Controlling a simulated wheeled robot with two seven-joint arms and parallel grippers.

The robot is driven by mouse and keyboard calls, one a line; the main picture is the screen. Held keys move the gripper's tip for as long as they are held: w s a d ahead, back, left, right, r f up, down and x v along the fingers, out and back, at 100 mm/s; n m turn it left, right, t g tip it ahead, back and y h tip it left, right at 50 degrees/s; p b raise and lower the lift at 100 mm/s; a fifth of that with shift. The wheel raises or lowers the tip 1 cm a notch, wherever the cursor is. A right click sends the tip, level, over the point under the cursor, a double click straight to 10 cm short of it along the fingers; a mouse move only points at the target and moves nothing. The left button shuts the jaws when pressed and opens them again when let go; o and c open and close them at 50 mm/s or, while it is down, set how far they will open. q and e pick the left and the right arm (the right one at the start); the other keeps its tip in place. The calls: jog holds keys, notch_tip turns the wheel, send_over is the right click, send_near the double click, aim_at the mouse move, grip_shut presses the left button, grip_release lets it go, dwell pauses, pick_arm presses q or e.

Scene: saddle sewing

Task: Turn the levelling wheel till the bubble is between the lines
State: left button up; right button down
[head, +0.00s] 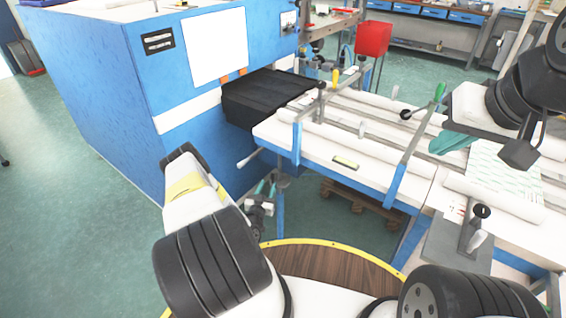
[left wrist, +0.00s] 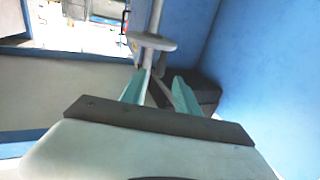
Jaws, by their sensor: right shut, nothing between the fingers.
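The levelling wheel (left wrist: 152,41) is a grey disc on a thin upright rod in the left wrist view. My left gripper (left wrist: 159,94) is open, its two teal fingers apart and pointing at the rod below the wheel. I cannot tell whether they touch it. In the head view my left gripper (head: 267,187) is low beside the near end of the white table. My right gripper (head: 450,140) is shut and empty above the table's right part.
A blue cabinet (head: 105,75) fills the left, with a black cover (head: 262,97) at its side. The white table (head: 315,145) carries clamps and rails. A wooden pallet (head: 360,203) lies beneath it. A red box (head: 373,38) stands behind.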

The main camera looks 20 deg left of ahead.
aim_at(272, 178)
pick_arm(q)
jog(key=w, duration=0.5)
jog(key=shift+w, duration=0.1)
grip_shut()
